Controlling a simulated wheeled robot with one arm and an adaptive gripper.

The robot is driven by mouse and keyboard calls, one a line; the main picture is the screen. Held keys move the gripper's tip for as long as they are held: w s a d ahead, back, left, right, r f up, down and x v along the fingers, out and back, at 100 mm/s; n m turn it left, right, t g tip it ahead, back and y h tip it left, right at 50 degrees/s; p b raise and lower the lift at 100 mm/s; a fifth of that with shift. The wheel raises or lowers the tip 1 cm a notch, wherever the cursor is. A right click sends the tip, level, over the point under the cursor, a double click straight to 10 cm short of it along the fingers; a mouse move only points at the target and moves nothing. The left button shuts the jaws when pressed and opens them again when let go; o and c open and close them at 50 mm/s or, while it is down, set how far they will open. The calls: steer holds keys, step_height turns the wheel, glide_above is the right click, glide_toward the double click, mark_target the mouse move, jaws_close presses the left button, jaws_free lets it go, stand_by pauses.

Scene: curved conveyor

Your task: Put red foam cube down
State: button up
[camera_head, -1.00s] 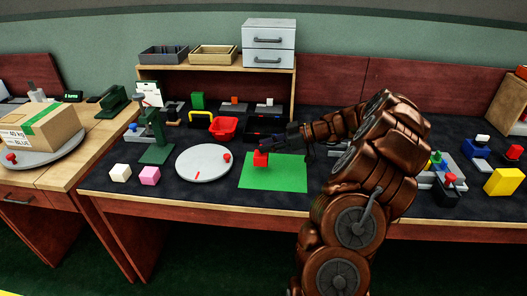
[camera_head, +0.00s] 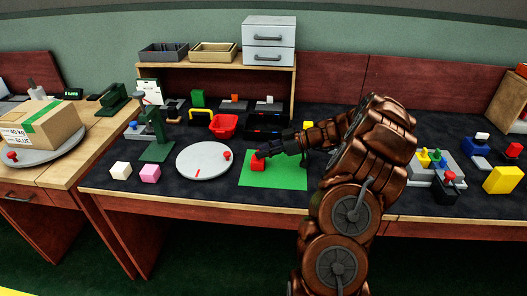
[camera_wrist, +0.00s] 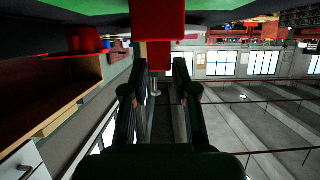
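The red foam cube (camera_head: 257,166) is on or just above the green mat (camera_head: 287,181), near its left part. My gripper (camera_head: 263,154) reaches in from the right, with its dark fingertips at the cube's upper side. In the wrist view, the cube (camera_wrist: 158,18) is at the top centre, with the green mat (camera_wrist: 80,7) at the top edge. The two fingers (camera_wrist: 160,75) are apart, with red showing between their tips. Whether the tips still press on the cube cannot be told.
A white round plate (camera_head: 204,173) with a red knob stands left of the mat. A white cube (camera_head: 120,171) and a pink cube (camera_head: 150,174) lie farther left. A red bin (camera_head: 223,126) stands behind. The front part of the mat is clear.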

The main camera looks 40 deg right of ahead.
steer(key=o, duration=0.3)
